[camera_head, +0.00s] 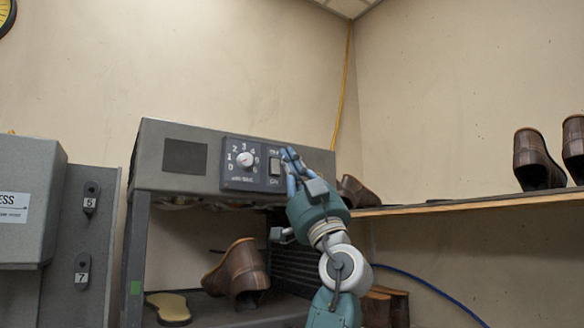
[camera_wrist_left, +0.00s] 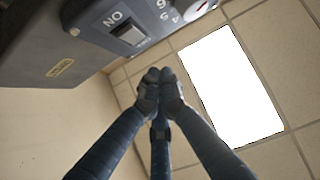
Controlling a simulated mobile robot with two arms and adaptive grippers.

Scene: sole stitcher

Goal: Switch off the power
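The grey machine (camera_head: 215,150) has a dark control panel (camera_head: 240,182) on its front. The panel carries a numbered white dial (camera_head: 245,160) and, to its right, a small rocker switch (camera_head: 275,167) with lettering above and below. In the left wrist view the switch (camera_wrist_left: 130,34) shows beside the word ON, seen upside down. My left gripper (camera_head: 288,155) is beside the switch's right side in the head view. In the left wrist view its dark fingertips (camera_wrist_left: 160,88) are together, with nothing between them, and appear apart from the switch. My right gripper is not in view.
Below the machine's box, a brown shoe (camera_head: 238,272) and a yellow sole (camera_head: 168,307) lie on a shelf. A wooden shelf (camera_head: 480,202) with brown shoes is at right. A grey cabinet (camera_head: 28,200) stands at left. A blue cable (camera_head: 430,285) runs at lower right.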

